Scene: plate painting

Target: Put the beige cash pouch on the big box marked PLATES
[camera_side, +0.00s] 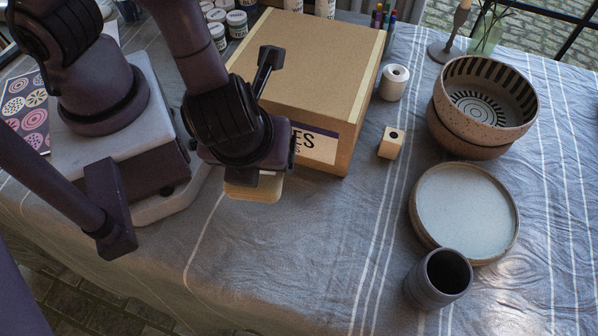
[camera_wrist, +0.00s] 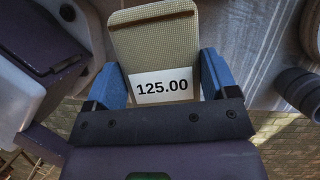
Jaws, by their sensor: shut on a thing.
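My gripper (camera_wrist: 165,82) is shut on the beige cash pouch (camera_wrist: 158,45), with one blue finger on each side of it in the wrist view. The pouch carries a white label reading 125.00. In the side view the pouch (camera_side: 254,190) shows below my gripper, partly hidden by it, in front of the big box's near left part. The big cardboard box (camera_side: 315,62) stands at the back middle with a closed, taped top. Its front label shows the letters "ES"; the rest is hidden behind my arm. The part of its top that shows is bare.
Right of the box are a white spool-like holder (camera_side: 394,82), a small wooden block (camera_side: 391,142), stacked bowls (camera_side: 484,100), a plate stack (camera_side: 464,212) and a dark cup (camera_side: 437,278). Paint jars (camera_side: 237,24) stand behind left. The cloth in front of the box is clear.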

